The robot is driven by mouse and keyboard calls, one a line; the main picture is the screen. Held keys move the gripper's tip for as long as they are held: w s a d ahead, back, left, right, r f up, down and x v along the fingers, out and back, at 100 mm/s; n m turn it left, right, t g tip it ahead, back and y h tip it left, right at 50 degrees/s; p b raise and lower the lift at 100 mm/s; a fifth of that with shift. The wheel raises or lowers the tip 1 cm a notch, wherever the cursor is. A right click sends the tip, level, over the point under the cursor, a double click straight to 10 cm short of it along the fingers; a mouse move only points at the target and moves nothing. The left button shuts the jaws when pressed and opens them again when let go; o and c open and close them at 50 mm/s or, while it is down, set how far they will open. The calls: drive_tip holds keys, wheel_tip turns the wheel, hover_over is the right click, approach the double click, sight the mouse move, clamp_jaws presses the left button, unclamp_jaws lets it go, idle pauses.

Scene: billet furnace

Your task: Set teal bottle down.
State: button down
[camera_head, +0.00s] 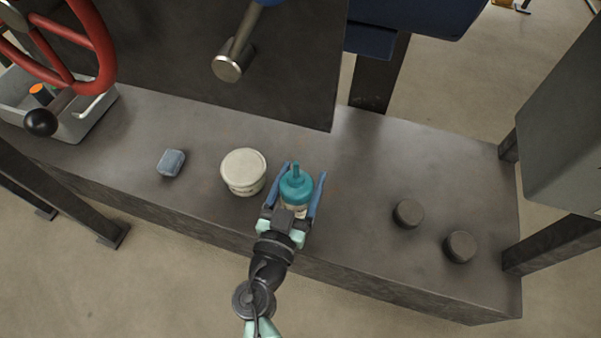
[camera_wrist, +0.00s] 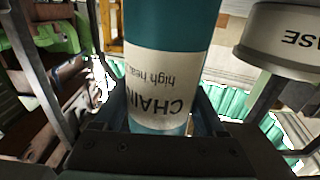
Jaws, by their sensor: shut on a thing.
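The teal bottle (camera_head: 296,186) has a pointed nozzle and stands about upright between the fingers of my gripper (camera_head: 302,190), over the front part of the dark bench (camera_head: 370,190). In the wrist view the teal bottle (camera_wrist: 168,40) shows a pale label with upside-down print, partly "CHAIN". My gripper (camera_wrist: 155,105) is shut on the bottle. The bottle's base is hidden, so I cannot tell whether it touches the bench top.
A white lidded tub (camera_head: 243,170) stands close left of the bottle; it also shows in the wrist view (camera_wrist: 290,40). A blue-grey block (camera_head: 171,163) lies farther left. Two dark round knobs (camera_head: 408,213) sit to the right. A grey bin (camera_head: 75,120) stands far left. Bench between bottle and knobs is clear.

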sight(291, 207)
drive_tip(key=shift+f+b, duration=0.15)
drive_tip(key=shift+b, duration=0.15)
unclamp_jaws()
drive_tip(key=shift+r+p, duration=0.3)
drive_tip(key=shift+p, duration=0.1)
drive_tip(key=b+v, duration=0.1)
drive_tip(key=v, duration=0.4)
drive_tip(key=b+v, duration=0.2)
drive_tip(key=v, duration=0.3)
drive_tip(key=shift+s+a+f, duration=0.1)
drive_tip(key=shift+s+f, duration=0.1)
drive_tip(key=shift+s, duration=0.1)
drive_tip(key=shift+s+a+r, duration=0.1)
drive_tip(key=shift+s+a, duration=0.1)
drive_tip(key=shift+s, duration=0.45)
